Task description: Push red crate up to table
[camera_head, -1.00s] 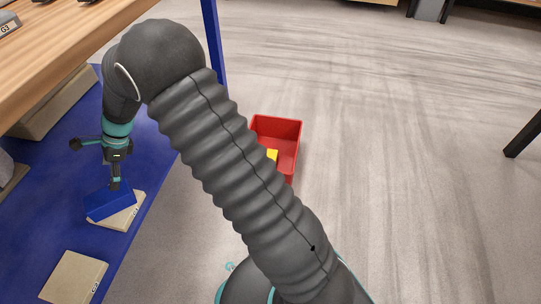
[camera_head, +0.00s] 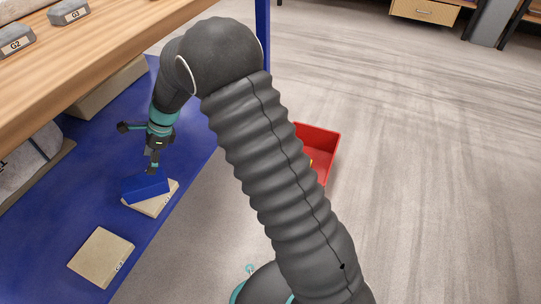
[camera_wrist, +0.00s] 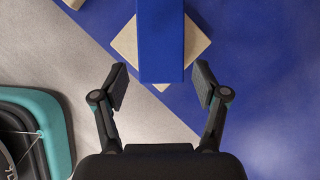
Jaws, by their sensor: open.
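The red crate (camera_head: 321,143) stands on the floor to the right of the table (camera_head: 110,60). It is partly hidden behind my arm, and a bit of something yellow (camera_head: 311,163) shows inside. My gripper (camera_head: 154,166) is away from the crate, pointing down over the table's blue lower shelf (camera_head: 205,170). It is open, just above a blue block (camera_head: 146,187). In the wrist view the two fingers (camera_wrist: 160,84) are spread on either side of the near end of the blue block (camera_wrist: 161,40); I see no firm grip.
The blue block rests on a tan slab (camera_head: 152,208). Another tan slab (camera_head: 101,257) lies nearer on the shelf. Grey labelled pieces (camera_head: 68,13) sit on the tabletop. A blue table leg (camera_head: 262,35) stands behind my arm. Floor (camera_head: 430,170) right of the crate is clear.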

